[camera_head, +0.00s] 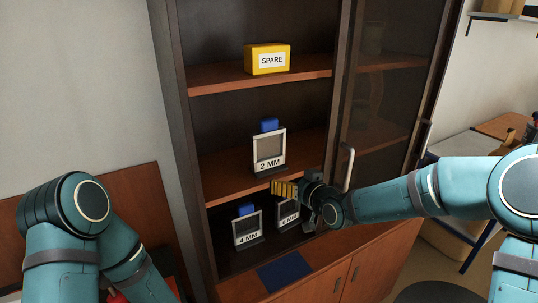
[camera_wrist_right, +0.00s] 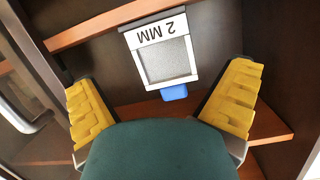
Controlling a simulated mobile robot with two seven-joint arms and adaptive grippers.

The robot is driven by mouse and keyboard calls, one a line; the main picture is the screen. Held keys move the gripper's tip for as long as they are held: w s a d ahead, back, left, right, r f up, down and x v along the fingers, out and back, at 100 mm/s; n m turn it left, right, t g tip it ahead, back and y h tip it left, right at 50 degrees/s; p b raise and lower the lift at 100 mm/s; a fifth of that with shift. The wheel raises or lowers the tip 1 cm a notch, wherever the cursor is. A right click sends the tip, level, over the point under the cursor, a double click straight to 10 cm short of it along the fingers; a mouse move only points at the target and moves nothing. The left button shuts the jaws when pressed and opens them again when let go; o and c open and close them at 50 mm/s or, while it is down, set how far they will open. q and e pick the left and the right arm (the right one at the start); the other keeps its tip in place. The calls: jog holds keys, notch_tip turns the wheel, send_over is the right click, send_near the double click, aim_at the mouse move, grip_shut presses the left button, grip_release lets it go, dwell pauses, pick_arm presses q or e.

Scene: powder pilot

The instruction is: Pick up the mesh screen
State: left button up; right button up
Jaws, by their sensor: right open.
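A mesh screen in a pale frame, labelled 2 MM (camera_head: 269,150), stands upright on the middle shelf of the cabinet, with a blue tab on top. It also shows upside down in the right wrist view (camera_wrist_right: 165,61), between and beyond the fingers. Two similar screens stand on the lower level: one labelled 4 MM (camera_head: 247,230) and another (camera_head: 288,213) whose label is hard to read, partly hidden by my right gripper. My right gripper (camera_head: 284,189), with yellow finger pads, is open and empty in front of the shelf edge, below the 2 MM screen and apart from it.
A yellow box labelled SPARE (camera_head: 267,59) sits on the upper shelf (camera_head: 220,84). A glass cabinet door (camera_head: 385,100) with a pale handle is close to my right forearm. A dark blue mat (camera_head: 284,270) lies on the ledge below. The middle shelf (camera_head: 225,185) is clear beside the screen.

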jog(key=n+t+y, duration=0.2)
send_near(271, 122)
jog(key=s, duration=0.2)
jog(key=p+x, duration=0.1)
jog(key=x, duration=0.7)
jog(key=shift+d+f+p, duration=0.15)
jog(key=shift+f+p, duration=0.05)
jog(key=shift+p, duration=0.1)
jog(key=shift+w+d+p+x, duration=0.1)
jog(key=shift+d+p+x, duration=0.2)
jog(key=shift+x, duration=1.05)
jog(key=shift+w+d+p+x, duration=0.1)
jog(key=shift+p+x, duration=0.25)
jog(key=shift+x, duration=1)
jog(key=shift+r, duration=0.2)
jog(key=c, duration=1.4)
